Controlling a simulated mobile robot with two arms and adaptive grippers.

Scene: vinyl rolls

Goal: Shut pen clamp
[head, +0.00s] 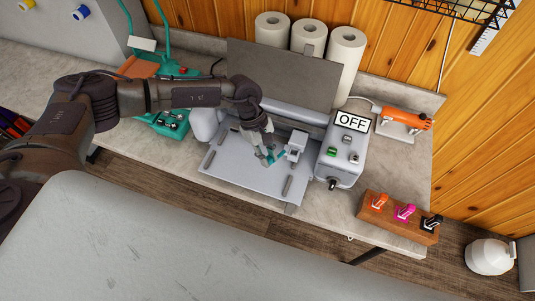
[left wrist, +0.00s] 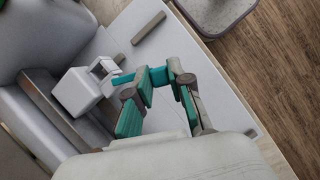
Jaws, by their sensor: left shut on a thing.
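The pen clamp (head: 296,146) is a small white block with a ring-like front, on the carriage of the grey cutting machine (head: 240,160). It also shows in the left wrist view (left wrist: 78,92). My left gripper (head: 270,157) is just left of the block and low over the machine's bed. In the left wrist view its teal-padded fingers (left wrist: 160,78) are close around a small teal piece that reaches to the clamp's ring. This piece looks like the clamp's lever, but the pads have the same colour, so its outline is hard to make out. My right gripper is out of view.
The control box (head: 341,152) with an OFF sign stands right of the clamp. The raised grey lid (head: 285,75) is behind. A wooden block (head: 376,219) with several coloured tools lies at front right. An orange tool (head: 405,119) and white rolls (head: 309,37) are further back.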

